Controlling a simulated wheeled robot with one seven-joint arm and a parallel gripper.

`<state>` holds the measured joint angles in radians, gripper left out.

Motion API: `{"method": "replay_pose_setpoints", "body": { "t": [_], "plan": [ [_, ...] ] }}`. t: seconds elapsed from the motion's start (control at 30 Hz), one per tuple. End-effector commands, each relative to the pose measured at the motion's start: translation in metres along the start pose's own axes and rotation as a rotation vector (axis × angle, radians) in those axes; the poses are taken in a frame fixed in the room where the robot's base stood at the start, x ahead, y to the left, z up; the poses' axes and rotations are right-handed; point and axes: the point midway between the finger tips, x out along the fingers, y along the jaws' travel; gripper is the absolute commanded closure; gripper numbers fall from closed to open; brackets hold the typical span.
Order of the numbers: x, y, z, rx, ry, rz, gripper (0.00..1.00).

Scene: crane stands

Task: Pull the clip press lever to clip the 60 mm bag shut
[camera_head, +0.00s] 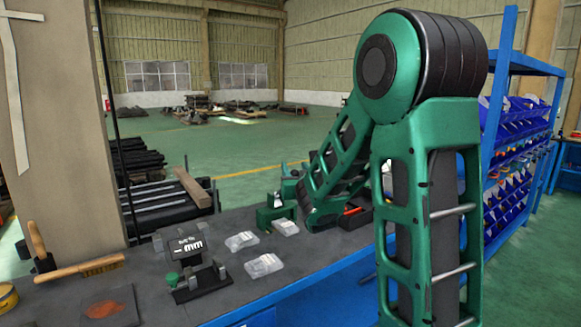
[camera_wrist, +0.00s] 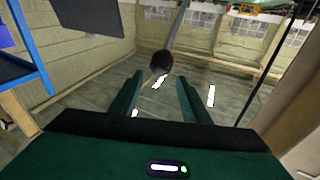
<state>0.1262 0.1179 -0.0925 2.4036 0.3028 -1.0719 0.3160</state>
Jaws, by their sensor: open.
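In the wrist view my gripper (camera_wrist: 159,80) is open, with its two green fingers apart. A round black knob (camera_wrist: 162,63) on a thin grey rod (camera_wrist: 180,28) shows just past the fingertips, lined up with the gap; it looks like the press lever's end. I cannot tell whether it touches a finger. In the head view a small green device (camera_head: 276,212), possibly the clip press, stands at the bench's far edge. Clear bags lie near it: one bag (camera_head: 241,241), a second bag (camera_head: 286,227) and a third bag (camera_head: 264,265). Which is 60 mm is unreadable. My arm hides the gripper there.
A wooden-handled brush (camera_head: 80,268) and a brown-patched plate (camera_head: 109,306) lie left. A blue rack with bins (camera_head: 508,195) stands at right, behind my arm.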

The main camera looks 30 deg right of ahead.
Motion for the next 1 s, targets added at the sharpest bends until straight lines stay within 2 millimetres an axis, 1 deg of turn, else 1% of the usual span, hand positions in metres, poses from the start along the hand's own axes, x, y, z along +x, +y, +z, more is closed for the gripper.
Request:
{"method": "replay_pose_setpoints", "body": {
  "t": [0.03, 0.1, 0.3, 0.47, 0.7, 0.73, 0.83, 0.9, 0.97, 1.0],
  "plan": [
    [-0.011, -0.002, 0.0, 0.0, -0.001, -0.002, 0.57],
    [-0.024, -0.001, 0.001, 0.0, -0.001, -0.002, 0.57],
    [-0.044, -0.001, 0.001, 0.0, 0.0, -0.001, 0.57],
    [-0.05, -0.001, 0.001, 0.001, -0.001, -0.001, 0.57],
    [-0.051, 0.0, 0.001, 0.001, 0.0, 0.0, 0.57],
    [-0.051, 0.0, 0.001, 0.001, 0.0, 0.0, 0.6],
    [-0.051, 0.003, 0.002, 0.0, -0.008, 0.009, 0.84],
    [-0.053, 0.011, 0.004, 0.0, -0.033, 0.033, 1.0],
    [-0.055, 0.022, 0.009, -0.003, -0.073, 0.066, 1.0],
    [-0.058, 0.031, 0.014, -0.002, -0.108, 0.092, 1.0]
  ]
}}
